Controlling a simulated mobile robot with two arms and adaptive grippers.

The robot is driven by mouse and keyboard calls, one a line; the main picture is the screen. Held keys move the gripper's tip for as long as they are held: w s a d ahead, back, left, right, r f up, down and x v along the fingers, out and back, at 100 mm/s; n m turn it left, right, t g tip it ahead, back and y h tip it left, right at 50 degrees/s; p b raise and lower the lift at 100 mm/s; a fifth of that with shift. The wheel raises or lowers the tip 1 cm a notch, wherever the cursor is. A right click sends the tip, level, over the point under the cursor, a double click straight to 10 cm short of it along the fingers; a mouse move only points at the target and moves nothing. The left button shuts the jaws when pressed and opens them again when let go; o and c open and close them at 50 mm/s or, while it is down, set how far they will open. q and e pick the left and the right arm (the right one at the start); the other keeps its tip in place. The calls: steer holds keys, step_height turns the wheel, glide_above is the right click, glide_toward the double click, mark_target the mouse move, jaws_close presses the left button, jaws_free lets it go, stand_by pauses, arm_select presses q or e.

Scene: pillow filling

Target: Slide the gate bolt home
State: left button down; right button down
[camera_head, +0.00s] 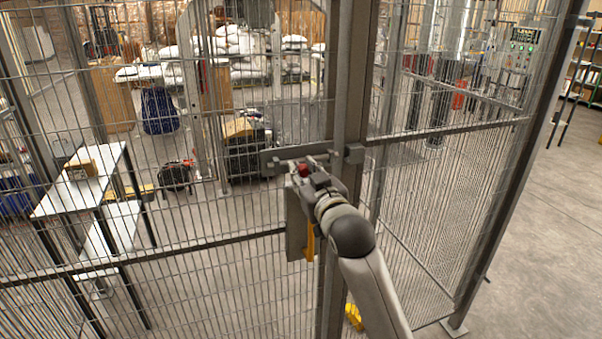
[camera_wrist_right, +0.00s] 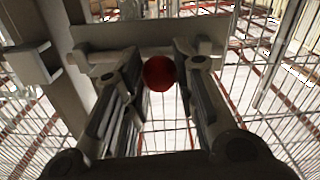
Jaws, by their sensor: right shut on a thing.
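The gate bolt has a red round knob (camera_head: 303,170) and a grey backing plate (camera_head: 270,158) on the mesh gate. In the right wrist view the red knob (camera_wrist_right: 159,73) sits between the two fingers, in front of the grey plate (camera_wrist_right: 150,35). A square keeper (camera_head: 355,153) is on the post to the right of the bolt; the wrist view shows this keeper (camera_wrist_right: 32,62) at the left. The bolt's end appears apart from the keeper. My right gripper (camera_head: 308,174) is shut on the knob. My left gripper is not in view.
Mesh fence panels and a grey post (camera_head: 350,90) surround the gate. A grey box (camera_head: 297,225) with a yellow part hangs below the bolt. Behind the mesh stand a white table (camera_head: 70,195) and stacked white sacks (camera_head: 240,45). Open floor (camera_head: 545,230) lies at right.

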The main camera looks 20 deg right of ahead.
mark_target(320, 159)
steer(key=d+p, duration=0.1)
steer(key=d, duration=0.4)
steer(key=shift+w+d, duration=0.1)
steer(key=shift+d, duration=0.3)
steer(key=shift+a, duration=0.1)
steer(key=c, duration=1.5)
jaws_free()
steer(key=o, duration=0.4)
steer(key=shift+d, duration=0.25)
steer(key=shift+a, duration=0.15)
steer(key=s, duration=1.2)
steer(key=shift+d, duration=0.25)
